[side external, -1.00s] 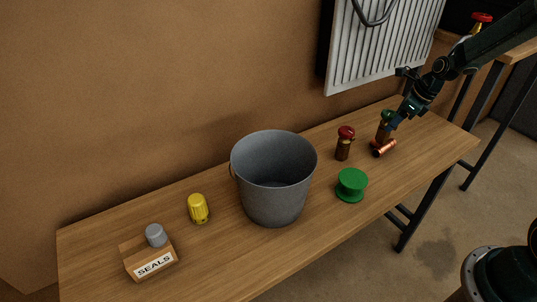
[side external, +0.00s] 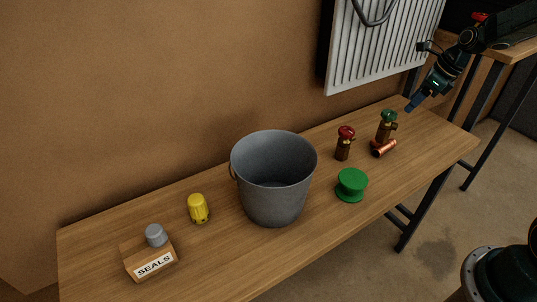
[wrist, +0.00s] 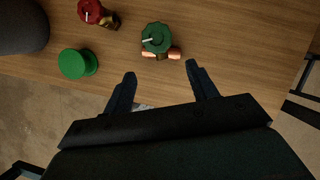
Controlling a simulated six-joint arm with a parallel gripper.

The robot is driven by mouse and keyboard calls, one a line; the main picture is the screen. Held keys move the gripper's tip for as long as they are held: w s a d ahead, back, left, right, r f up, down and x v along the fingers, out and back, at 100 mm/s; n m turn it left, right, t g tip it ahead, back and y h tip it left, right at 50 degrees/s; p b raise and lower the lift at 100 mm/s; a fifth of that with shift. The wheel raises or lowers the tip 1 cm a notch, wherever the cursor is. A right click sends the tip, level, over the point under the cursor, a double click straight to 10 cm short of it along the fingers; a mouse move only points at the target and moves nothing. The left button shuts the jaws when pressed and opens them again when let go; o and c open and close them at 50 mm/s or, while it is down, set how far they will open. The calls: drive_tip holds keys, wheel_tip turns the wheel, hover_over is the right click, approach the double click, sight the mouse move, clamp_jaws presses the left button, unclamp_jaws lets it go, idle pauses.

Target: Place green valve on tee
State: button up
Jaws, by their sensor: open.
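The green valve (side external: 387,126), with a green knob on a brass body, stands upright at the copper tee (side external: 384,148) near the right end of the bench. In the wrist view the green valve (wrist: 156,38) has copper ends of the tee (wrist: 174,53) showing on both sides below its knob. Whether it is fully seated cannot be told. My gripper (side external: 411,107) is open and empty, above and to the right of the valve, apart from it. In the wrist view my gripper's fingers (wrist: 160,82) are spread with nothing between them.
A red valve (side external: 345,143) stands left of the tee. A green spool-like piece (side external: 351,185), a grey bucket (side external: 273,178), a yellow piece (side external: 198,208) and a SEALS box (side external: 150,262) sit farther left. A white radiator (side external: 385,45) hangs behind. The bench's right end is clear.

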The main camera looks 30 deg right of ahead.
idle(0.3)
drive_tip(key=s+a+r+n+h, duration=0.1)
drive_tip(key=s+a+r+n, duration=0.3)
drive_tip(key=a+r+n, duration=0.3)
drive_tip(key=s+a+r+n, duration=0.5)
drive_tip(key=a+n, duration=0.4)
drive_tip(key=s+a+n, duration=0.4)
drive_tip(key=s+n, duration=0.3)
drive_tip(key=s, duration=0.1)
drive_tip(key=s+a+r+n+t, duration=0.1)
drive_tip(key=s+a+n, duration=0.3)
drive_tip(key=s+n, duration=0.3)
drive_tip(key=shift+s+r+n+h, duration=0.2)
drive_tip(key=shift+s+n+h, duration=0.2)
drive_tip(key=shift+n, duration=0.4)
